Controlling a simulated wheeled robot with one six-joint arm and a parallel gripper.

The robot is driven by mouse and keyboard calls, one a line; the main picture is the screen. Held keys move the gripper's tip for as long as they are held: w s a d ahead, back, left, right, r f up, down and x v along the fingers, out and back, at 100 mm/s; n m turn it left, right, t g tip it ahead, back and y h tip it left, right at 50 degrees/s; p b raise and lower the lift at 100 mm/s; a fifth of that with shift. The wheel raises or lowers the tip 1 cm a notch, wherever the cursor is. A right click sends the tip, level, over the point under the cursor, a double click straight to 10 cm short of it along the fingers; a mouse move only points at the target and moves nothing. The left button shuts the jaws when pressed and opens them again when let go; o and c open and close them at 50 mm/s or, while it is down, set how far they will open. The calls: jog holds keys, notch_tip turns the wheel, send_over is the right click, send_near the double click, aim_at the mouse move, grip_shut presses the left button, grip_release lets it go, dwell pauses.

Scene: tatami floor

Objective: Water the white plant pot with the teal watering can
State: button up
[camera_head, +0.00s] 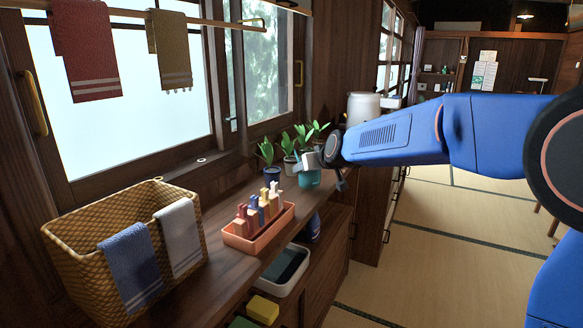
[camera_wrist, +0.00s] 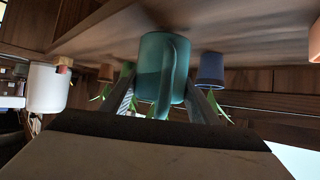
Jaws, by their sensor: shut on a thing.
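The teal watering can (camera_head: 308,178) is at the far part of the wooden counter, in front of the potted plants. In the wrist view, which is upside down, the can (camera_wrist: 153,62) and its handle are between the two fingers. My gripper (camera_wrist: 166,104) is shut on the can; it also shows in the head view (camera_head: 325,170). I cannot tell whether the can's base touches the counter. A pale pot (camera_head: 289,168), likely the white plant pot, stands behind the can, partly hidden. The can may cover it in the wrist view.
A blue plant pot (camera_head: 272,175) stands left of the can. A coral tray (camera_head: 250,243) with several upright items and a wicker basket (camera_head: 92,262) are nearer on the counter. A white container (camera_head: 363,108) stands beyond. The tatami floor at right is open.

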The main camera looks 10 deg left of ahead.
dwell(0.4)
jog(key=shift+s+d+r, duration=0.25)
jog(key=shift+s+r, duration=0.2)
jog(key=shift+r, duration=0.4)
jog(key=shift+s+d+r, duration=0.2)
jog(key=shift+s+r, duration=0.2)
jog(key=shift+r, duration=0.4)
jog(key=shift+s+d+r, duration=0.25)
jog(key=shift+s+r, duration=0.2)
jog(key=shift+r, duration=0.4)
